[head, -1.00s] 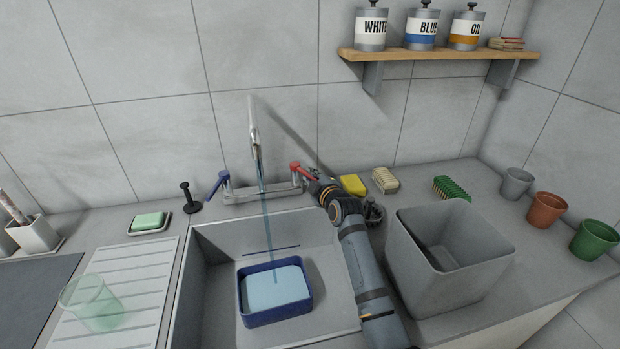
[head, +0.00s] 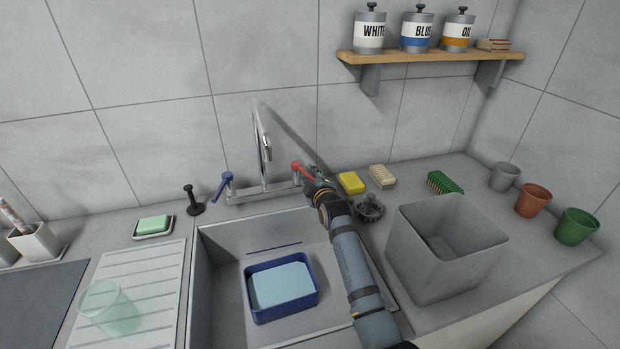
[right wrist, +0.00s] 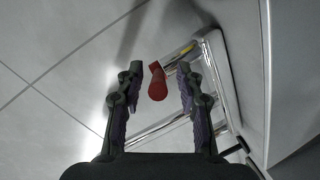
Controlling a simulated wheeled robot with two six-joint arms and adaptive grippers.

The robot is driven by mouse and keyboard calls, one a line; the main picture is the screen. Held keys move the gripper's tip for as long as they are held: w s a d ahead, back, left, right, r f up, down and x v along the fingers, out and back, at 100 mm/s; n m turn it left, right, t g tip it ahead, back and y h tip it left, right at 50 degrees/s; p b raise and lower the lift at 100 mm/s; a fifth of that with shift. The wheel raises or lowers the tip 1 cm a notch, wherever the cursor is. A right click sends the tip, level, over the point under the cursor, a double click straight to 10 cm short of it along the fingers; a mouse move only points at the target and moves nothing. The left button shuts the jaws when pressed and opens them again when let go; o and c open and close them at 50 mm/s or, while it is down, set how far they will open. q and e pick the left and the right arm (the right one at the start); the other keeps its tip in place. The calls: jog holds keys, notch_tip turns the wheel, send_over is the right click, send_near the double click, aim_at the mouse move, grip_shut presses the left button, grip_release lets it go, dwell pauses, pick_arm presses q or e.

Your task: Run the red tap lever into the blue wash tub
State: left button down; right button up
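The red tap lever (head: 303,170) is on the right end of the chrome tap (head: 262,145). The blue wash tub (head: 250,300) stands in the sink under the spout and holds pale blue water (head: 285,284). No stream shows from the spout. My right gripper (head: 309,176) is at the red lever. In the right wrist view the red lever (right wrist: 157,84) lies between the fingers of my right gripper (right wrist: 159,76), with a gap on both sides. The fingers are apart. My left gripper is not in view.
A blue lever (head: 223,184) is on the tap's left end. A grey bin (head: 470,262) stands right of the sink. A yellow sponge (head: 351,183), brushes and several pots sit on the counter behind. A glass (head: 108,307) stands on the drainboard at left.

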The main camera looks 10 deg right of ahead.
jog(key=shift+s, duration=0.1)
jog(key=v, duration=1.1)
jog(key=shift+s, duration=0.4)
jog(key=shift+r, duration=0.1)
